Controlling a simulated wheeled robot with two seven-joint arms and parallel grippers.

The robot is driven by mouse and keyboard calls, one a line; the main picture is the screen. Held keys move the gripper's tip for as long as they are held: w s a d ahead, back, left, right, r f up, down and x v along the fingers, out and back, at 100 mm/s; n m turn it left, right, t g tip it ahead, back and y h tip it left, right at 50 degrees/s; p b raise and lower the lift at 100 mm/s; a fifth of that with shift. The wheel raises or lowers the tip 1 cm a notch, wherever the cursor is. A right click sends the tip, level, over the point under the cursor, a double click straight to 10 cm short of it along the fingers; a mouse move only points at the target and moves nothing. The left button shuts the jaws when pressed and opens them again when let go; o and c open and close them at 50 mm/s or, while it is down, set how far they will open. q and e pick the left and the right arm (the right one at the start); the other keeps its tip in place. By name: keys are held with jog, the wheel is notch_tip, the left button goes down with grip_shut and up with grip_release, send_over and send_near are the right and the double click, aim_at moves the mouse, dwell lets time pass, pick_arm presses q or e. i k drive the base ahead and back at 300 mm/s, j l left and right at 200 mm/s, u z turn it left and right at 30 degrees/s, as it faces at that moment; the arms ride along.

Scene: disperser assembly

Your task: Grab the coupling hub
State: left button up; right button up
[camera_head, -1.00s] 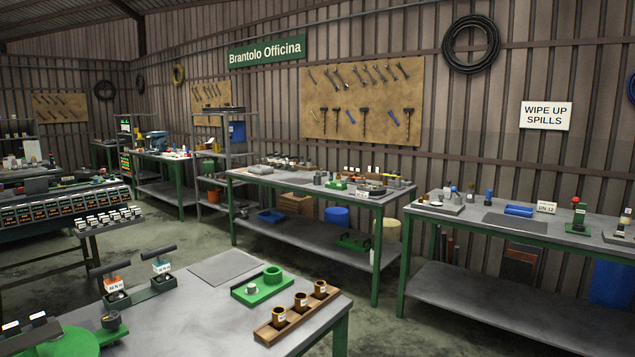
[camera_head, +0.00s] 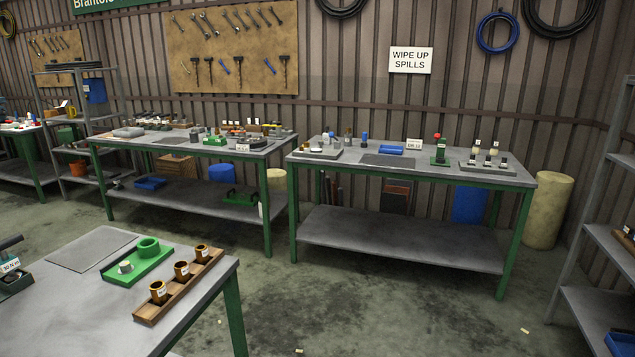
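No part is clearly recognisable as the coupling hub. On the near table (camera_head: 85,310) at lower left, a green tray (camera_head: 115,281) holds an upright green ring (camera_head: 149,248) and a small grey cylindrical part (camera_head: 125,267). Beside it, a wooden rack (camera_head: 146,313) holds three brown labelled cups (camera_head: 181,271). Small parts too far off to identify stand on the middle bench (camera_head: 110,147) and the right bench (camera_head: 345,170). Neither of my grippers is in view.
A red-topped green stand (camera_head: 440,152), a blue tray (camera_head: 391,150) and a tray of small bottles (camera_head: 488,170) are on the right bench. Grey shelving (camera_head: 590,220) stands at right, by a pale barrel (camera_head: 548,212). Open floor (camera_head: 370,310) lies between tables.

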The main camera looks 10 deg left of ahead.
aim_at(193, 136)
jog(key=i+z, duration=0.1)
jog(key=i, duration=0.9)
jog(key=i+j+z, duration=0.15)
jog(key=i, duration=0.85)
jog(key=i+u, duration=0.3)
jog(key=i, duration=0.15)
jog(key=i+u, duration=0.25)
jog(key=i, duration=0.25)
jog(key=i+l+u, duration=0.3)
jog(key=i, duration=0.15)
jog(key=i+l+u, duration=0.15)
jog(key=i+u, duration=0.15)
jog(key=i, duration=0.15)
jog(key=i+j+u, duration=0.2)
jog(key=i+u, duration=0.2)
jog(key=i+j+u, duration=0.1)
jog(key=i+u, duration=0.55)
jog(key=u, duration=0.15)
jog(key=i+l+u, duration=0.1)
jog(key=i+u, duration=0.3)
jog(key=i+j+z, duration=0.2)
jog(key=i, duration=0.15)
jog(key=i+z, duration=0.2)
jog(key=i, duration=0.2)
jog(key=i+j+z, duration=0.25)
jog(key=i+j, duration=0.05)
jog(key=i, duration=0.05)
